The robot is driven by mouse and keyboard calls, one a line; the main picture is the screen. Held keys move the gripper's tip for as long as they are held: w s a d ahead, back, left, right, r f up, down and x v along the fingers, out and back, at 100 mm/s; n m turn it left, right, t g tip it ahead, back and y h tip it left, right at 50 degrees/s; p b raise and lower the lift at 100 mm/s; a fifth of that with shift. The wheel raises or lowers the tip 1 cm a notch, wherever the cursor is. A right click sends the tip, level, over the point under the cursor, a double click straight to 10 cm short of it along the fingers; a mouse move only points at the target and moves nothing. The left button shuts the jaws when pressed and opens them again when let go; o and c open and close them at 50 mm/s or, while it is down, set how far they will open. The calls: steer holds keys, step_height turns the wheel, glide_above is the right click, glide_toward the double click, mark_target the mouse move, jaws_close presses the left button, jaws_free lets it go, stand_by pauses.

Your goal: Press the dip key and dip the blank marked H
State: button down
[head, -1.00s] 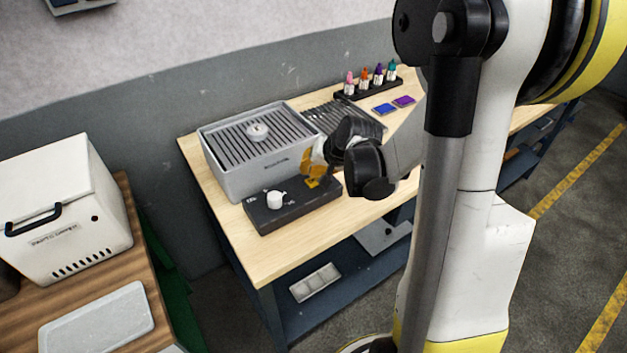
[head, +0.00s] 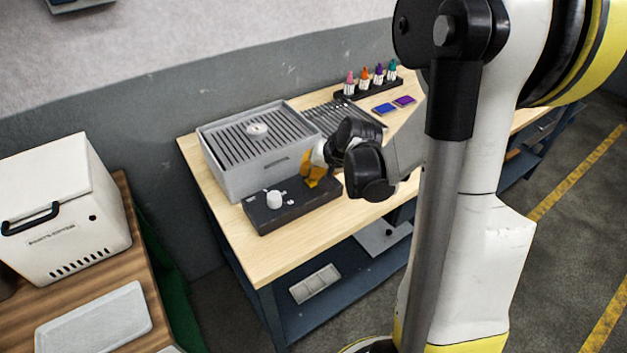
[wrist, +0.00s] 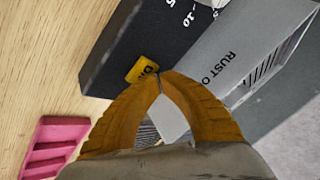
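The dip key is a yellow key (wrist: 142,69) lettered "Di…" on a black control box (wrist: 120,45). My gripper (wrist: 159,77) has its orange fingertips together at the key's edge, partly covering the lettering; I cannot tell whether they touch it. In the head view my gripper (head: 312,180) is over the right part of the control box (head: 300,208), which has a white knob (head: 274,199). Behind it stands a grey box with a slatted top (head: 236,183); its lettering starts "RUST O" in the wrist view (wrist: 215,70). I cannot make out a blank marked H.
A pink slotted holder (wrist: 50,150) lies on the wooden bench beside the control box. Several small bottles in a black rack (head: 368,91) and two coloured pads (head: 394,105) are at the back. A white cabinet (head: 70,215) and pale tray (head: 95,320) are at left.

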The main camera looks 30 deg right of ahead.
steer(key=shift+f+b, duration=0.45)
stand_by(0.4)
steer(key=shift+r, duration=0.15)
steer(key=shift+r+p, duration=0.65)
steer(key=shift+r, duration=0.1)
steer(key=shift+r+p, duration=1.95)
steer(key=shift+r, duration=0.6)
